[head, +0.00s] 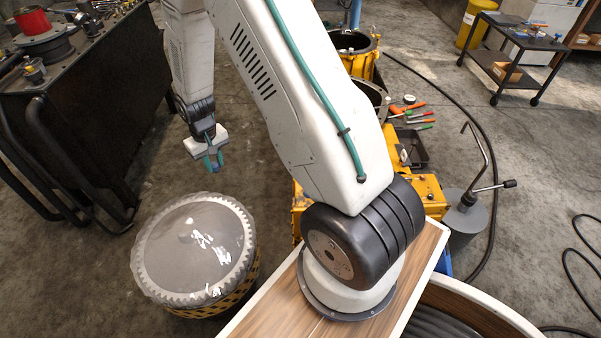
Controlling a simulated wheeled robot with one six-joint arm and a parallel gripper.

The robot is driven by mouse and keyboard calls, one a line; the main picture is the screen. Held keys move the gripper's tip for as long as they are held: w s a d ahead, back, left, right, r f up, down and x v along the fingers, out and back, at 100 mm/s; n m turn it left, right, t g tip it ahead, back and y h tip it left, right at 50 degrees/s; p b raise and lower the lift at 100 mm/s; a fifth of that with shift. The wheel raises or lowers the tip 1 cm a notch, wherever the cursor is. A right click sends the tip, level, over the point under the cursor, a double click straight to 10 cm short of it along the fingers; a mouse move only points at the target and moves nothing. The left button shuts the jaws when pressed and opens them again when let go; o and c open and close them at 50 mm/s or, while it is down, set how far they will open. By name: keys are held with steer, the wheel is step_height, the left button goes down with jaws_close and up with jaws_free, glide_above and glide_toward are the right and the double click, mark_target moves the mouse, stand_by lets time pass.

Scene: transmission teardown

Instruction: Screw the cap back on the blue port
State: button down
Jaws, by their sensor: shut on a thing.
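My gripper (214,164) hangs from the end of my arm, left of the picture's middle, above the floor and behind the plastic-covered drum. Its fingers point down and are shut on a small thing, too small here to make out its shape. I cannot tell from this view whether it is the cap. I cannot make out a blue port. My own arm covers the middle of the view and hides part of the yellow machinery.
The drum (160,250) with a toothed rim stands front left. A dark workbench (85,125) holds parts at left. Yellow machinery (428,187) stands behind my arm, with hand tools (408,108) nearby. A black cart (515,45) stands back right. Hoses cross the right floor.

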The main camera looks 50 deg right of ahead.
steer(key=s+d+f+m, duration=0.4)
steer(key=s+d+f, duration=0.2)
steer(key=s+d, duration=0.45)
steer(key=s+d+f+m, duration=0.45)
steer(key=s+d, duration=0.35)
steer(key=d, duration=0.5)
steer(key=shift+a+f, duration=0.2)
steer(key=shift+f, duration=3.15)
steer(key=shift+s+f, duration=0.1)
steer(key=shift+f, duration=0.85)
steer(key=m, duration=0.4)
steer(key=shift+m, duration=0.45)
